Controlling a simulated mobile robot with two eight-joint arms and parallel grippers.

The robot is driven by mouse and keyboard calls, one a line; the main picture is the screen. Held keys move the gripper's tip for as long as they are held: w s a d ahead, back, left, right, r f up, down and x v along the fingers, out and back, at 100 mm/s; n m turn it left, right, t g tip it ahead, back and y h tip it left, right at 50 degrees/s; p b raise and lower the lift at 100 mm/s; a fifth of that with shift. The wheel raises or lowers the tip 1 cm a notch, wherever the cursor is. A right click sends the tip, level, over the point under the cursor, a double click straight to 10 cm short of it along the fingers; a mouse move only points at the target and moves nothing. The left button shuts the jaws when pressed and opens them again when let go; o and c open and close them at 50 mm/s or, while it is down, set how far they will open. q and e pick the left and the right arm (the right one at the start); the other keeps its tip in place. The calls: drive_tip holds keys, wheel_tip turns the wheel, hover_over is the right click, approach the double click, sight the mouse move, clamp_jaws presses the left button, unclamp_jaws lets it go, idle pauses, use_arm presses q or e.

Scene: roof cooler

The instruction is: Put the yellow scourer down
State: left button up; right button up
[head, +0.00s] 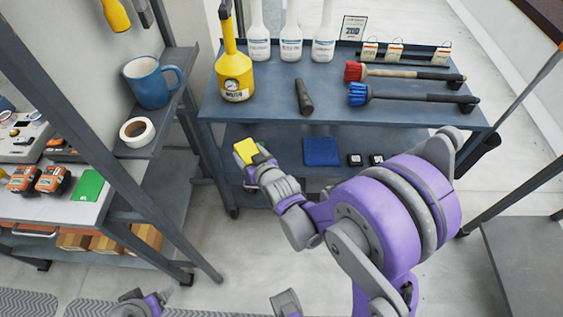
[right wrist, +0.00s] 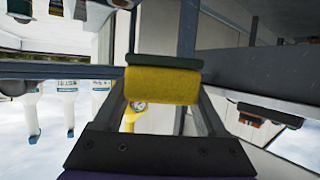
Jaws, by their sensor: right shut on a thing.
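The yellow scourer (head: 245,149) is held in my right gripper (head: 254,160), in front of the cart at about the height of its lower shelf. In the right wrist view the scourer (right wrist: 163,87) sits between the two fingers, yellow with a dark green layer along one side. It seems clear of any surface. My left gripper (head: 140,304) shows only partly at the bottom edge of the head view, and its fingers cannot be made out.
The blue-grey cart's top (head: 285,99) holds a yellow sprayer (head: 233,78), white bottles, a dark torch-like object and two brushes (head: 412,95). Its lower shelf holds a blue cloth (head: 321,151). A side rack with a blue mug (head: 151,82) and tape roll (head: 139,132) stands left.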

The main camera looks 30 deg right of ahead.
drive_tip(key=w+d+f+b, duration=0.3)
drive_tip(key=w+f+b, duration=0.1)
drive_tip(key=f+b, duration=0.15)
drive_tip(key=m+h, duration=0.2)
hover_over(283, 156)
wheel_tip(283, 156, down, 20)
drive_tip(key=shift+d+f, duration=0.1)
drive_tip(key=shift+d, duration=0.05)
use_arm(q)
wheel_tip(283, 156, down, 10)
drive_tip(key=b, duration=0.1)
drive_tip(key=shift+w+r, duration=0.2)
drive_tip(key=shift+r, duration=0.05)
use_arm(e)
drive_tip(key=shift+f, duration=2.05)
drive_tip(key=shift+f+b, duration=0.15)
drive_tip(key=shift+b, duration=0.15)
drive_tip(key=o, duration=1.4)
use_arm(q)
drive_tip(key=shift+f, duration=0.1)
